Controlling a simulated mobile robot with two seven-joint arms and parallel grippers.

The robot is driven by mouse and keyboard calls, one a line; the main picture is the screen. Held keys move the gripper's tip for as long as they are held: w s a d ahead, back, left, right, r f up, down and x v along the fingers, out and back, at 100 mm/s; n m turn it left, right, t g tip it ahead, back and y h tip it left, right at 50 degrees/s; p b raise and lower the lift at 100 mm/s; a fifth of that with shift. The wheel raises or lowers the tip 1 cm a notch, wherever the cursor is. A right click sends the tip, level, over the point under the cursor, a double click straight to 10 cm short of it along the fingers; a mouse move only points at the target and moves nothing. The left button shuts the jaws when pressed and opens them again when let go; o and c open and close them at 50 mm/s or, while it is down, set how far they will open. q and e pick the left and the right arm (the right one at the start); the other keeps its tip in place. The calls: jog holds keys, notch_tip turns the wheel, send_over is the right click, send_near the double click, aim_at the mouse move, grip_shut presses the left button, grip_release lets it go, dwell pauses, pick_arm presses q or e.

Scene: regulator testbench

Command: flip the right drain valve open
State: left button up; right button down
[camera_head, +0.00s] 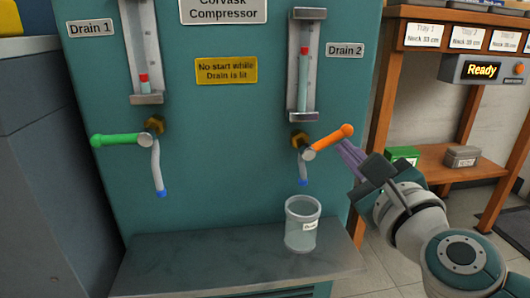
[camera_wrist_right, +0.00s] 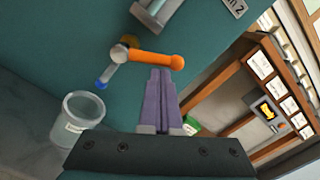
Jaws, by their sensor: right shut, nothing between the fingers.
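The right drain valve, under the Drain 2 label (camera_head: 345,50), has an orange lever (camera_head: 329,141) with a round knob. The lever points right and slightly up from its grey hub. It also shows in the right wrist view (camera_wrist_right: 152,58). My right gripper (camera_head: 344,147) has its purple fingers shut with nothing between them. The fingertips are just below the lever near its knob end; I cannot tell whether they touch it. The fingers show in the right wrist view (camera_wrist_right: 161,75), pointing at the lever. My left gripper is not in view.
A clear jar (camera_head: 302,229) stands on the grey ledge (camera_head: 200,262) below the right spout. The left valve has a green lever (camera_head: 118,140) pointing left. A wooden rack (camera_head: 455,160) with a "Ready" display (camera_head: 482,69) stands at the right.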

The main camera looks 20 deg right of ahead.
jog(key=r+n+p, duration=0.1)
jog(key=n, duration=0.1)
jog(key=r+n+p, duration=0.1)
jog(key=p, duration=0.1)
jog(key=shift+w+a+r+n, duration=0.1)
jog(key=shift+a+r+n, duration=0.05)
jog(key=shift+a+n, duration=0.2)
jog(key=shift+w+a+r+n+p, duration=0.1)
jog(key=shift+a+r+n+p, duration=0.3)
jog(key=shift+n+p, duration=0.75)
jog(key=shift+w+a+r+n+p, duration=0.1)
jog(key=shift+a+r+n+p, duration=0.15)
jog(key=shift+a+n+p, duration=0.85)
jog(key=shift+w+d+r+n+p, duration=0.1)
jog(key=shift+d+r+n+p, duration=0.4)
jog(key=shift+n, duration=1.2)
jog(key=shift+a+f, duration=0.15)
jog(key=shift+a, duration=0.15)
